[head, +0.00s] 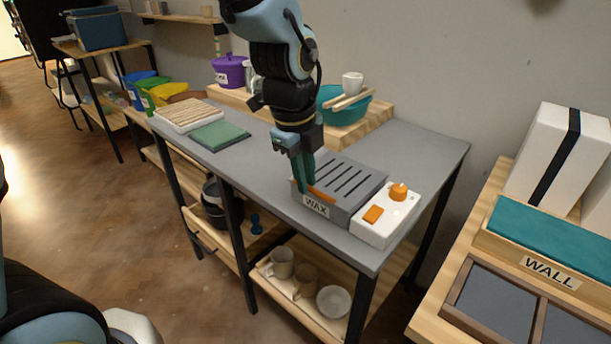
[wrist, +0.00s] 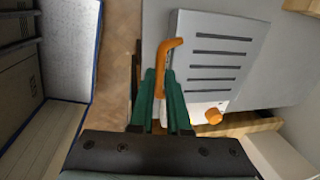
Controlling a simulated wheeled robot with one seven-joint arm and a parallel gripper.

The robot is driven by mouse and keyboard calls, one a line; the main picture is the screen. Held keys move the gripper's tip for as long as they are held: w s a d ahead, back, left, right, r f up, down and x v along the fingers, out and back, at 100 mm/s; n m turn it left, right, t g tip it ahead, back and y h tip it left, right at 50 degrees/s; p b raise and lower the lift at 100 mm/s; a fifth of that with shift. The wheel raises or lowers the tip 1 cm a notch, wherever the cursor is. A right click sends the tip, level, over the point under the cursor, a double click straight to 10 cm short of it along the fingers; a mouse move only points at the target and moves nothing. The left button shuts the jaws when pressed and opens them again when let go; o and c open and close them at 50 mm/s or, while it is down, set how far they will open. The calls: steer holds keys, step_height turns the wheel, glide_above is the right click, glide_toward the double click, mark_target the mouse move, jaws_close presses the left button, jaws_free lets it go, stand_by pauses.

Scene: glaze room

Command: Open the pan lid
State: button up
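The wax pan (head: 344,187) is a grey box with a "WAX" label on its front, on the grey worktop. Its slotted grey lid (head: 350,177) lies flat on top and looks closed. An orange handle (head: 322,194) runs along the lid's front edge; it also shows in the wrist view (wrist: 170,58). My gripper (head: 307,188) points down at the front left of the pan. In the wrist view its green fingers (wrist: 159,77) lie close on both sides of the handle and appear shut on it. The pan's inside is hidden.
A white control box (head: 386,222) with an orange knob and switch adjoins the pan's right side. Behind stands a wooden riser (head: 372,122) with a teal bowl (head: 343,112) and a white cup (head: 352,83). A green board (head: 219,135) lies left; the worktop between is clear.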

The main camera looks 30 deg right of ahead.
jaws_close()
stand_by(0.8)
